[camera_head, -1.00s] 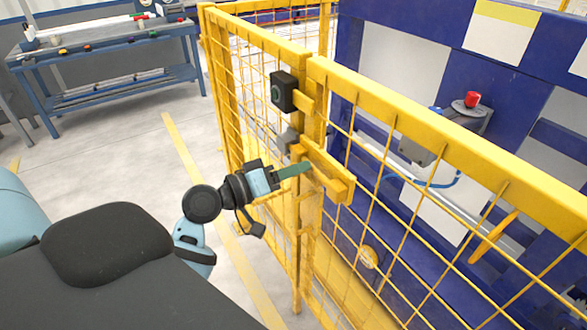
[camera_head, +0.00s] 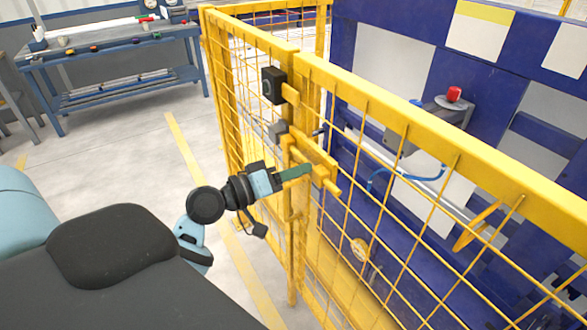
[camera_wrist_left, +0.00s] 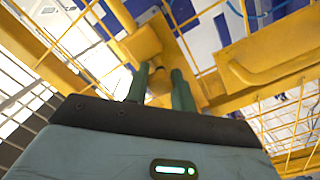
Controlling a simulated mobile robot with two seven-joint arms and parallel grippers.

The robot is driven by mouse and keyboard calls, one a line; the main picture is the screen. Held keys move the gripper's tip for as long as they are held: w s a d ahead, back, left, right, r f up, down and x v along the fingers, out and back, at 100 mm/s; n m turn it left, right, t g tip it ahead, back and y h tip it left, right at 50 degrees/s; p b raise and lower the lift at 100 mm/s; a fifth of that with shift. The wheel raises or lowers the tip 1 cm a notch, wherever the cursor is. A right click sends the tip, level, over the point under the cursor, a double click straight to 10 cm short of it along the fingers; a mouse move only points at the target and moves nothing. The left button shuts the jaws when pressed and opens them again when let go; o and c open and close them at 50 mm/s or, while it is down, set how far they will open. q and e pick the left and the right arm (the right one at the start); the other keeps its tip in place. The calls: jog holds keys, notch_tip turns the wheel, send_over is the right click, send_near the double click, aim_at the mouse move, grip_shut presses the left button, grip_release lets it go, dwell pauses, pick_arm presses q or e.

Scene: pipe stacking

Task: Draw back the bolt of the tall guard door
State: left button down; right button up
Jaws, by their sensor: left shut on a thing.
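The tall guard door is a yellow frame with wire mesh (camera_head: 296,52). Its yellow bolt assembly (camera_head: 322,160) sits at the meeting of two fence panels. My left gripper (camera_head: 308,169) reaches it from the left, with green fingers at the bolt. In the left wrist view, the fingers (camera_wrist_left: 161,85) stand on either side of a small yellow part of the bolt (camera_wrist_left: 158,88), shut on it. The fingers partly hide that part. My right gripper is not in view.
A black box (camera_head: 273,85) is fixed to the frame above the bolt. Behind the mesh stands a blue machine with a red button (camera_head: 454,93). A blue workbench (camera_head: 110,45) is at the back left. The floor left of the fence is clear, with a yellow line (camera_head: 185,150).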

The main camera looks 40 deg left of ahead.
pick_arm(q)
jog(key=shift+d+r, duration=0.1)
jog(key=shift+d, duration=0.1)
jog(key=c, duration=1.2)
grip_release()
jog(key=shift+d, duration=0.15)
jog(key=shift+o, duration=0.2)
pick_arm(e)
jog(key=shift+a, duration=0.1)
pick_arm(q)
jog(key=shift+a, duration=0.2)
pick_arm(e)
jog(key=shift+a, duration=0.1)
pick_arm(q)
jog(key=shift+s+a, duration=0.1)
jog(key=shift+s, duration=0.2)
jog(key=b+v, duration=0.2)
jog(key=v, duration=0.5)
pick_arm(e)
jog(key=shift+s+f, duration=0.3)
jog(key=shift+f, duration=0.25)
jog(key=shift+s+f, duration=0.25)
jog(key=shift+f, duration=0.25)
